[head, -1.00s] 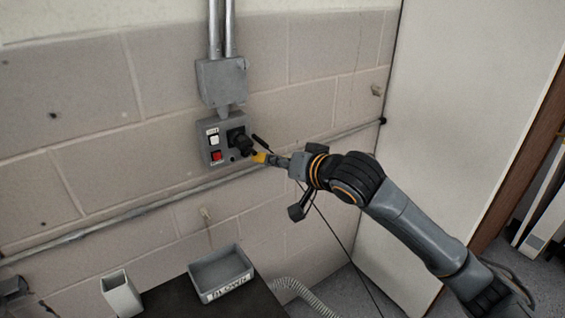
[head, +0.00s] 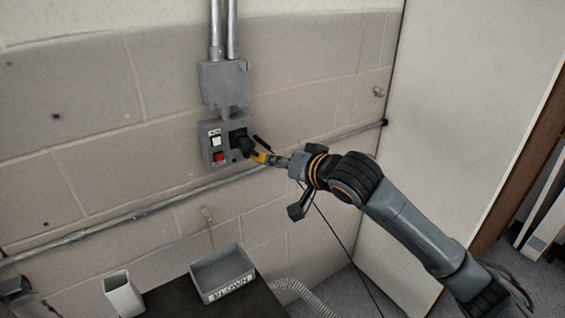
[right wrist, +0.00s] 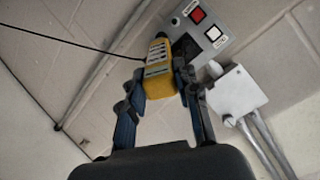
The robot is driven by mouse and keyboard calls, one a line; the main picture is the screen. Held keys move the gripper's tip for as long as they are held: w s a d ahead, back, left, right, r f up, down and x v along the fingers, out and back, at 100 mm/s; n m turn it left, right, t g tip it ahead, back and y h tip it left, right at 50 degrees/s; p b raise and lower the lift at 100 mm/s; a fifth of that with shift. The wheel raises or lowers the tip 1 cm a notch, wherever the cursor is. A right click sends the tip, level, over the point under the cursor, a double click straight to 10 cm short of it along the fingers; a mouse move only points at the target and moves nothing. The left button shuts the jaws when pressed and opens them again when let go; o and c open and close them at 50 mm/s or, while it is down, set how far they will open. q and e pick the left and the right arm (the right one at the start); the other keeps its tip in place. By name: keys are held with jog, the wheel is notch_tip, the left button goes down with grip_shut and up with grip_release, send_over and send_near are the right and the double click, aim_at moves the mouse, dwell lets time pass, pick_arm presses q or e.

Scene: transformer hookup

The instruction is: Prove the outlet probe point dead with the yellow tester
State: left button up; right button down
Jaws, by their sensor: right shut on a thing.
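My right gripper (head: 274,160) is shut on the yellow tester (head: 262,158), in front of the wall panel. In the right wrist view, the fingers (right wrist: 160,88) clasp the sides of the tester (right wrist: 158,54), and its dark tip points at the panel (right wrist: 228,18). The grey outlet panel (head: 207,132) carries a white switch, a red switch (head: 219,157), a black outlet part (head: 238,137) and a small dark round spot (head: 236,155) low down. I cannot tell whether the tip touches the panel.
A grey box (head: 224,82) with conduits is above the panel. A horizontal pipe (head: 130,214) runs along the block wall below it. A grey labelled tray (head: 222,268) and a white container (head: 122,294) stand on a dark surface. A thin black cable hangs below my right arm.

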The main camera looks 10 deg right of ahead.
pick_arm(q)
jog(key=shift+r+p, duration=1.95)
jog(key=shift+r, duration=0.05)
dwell(6.0)
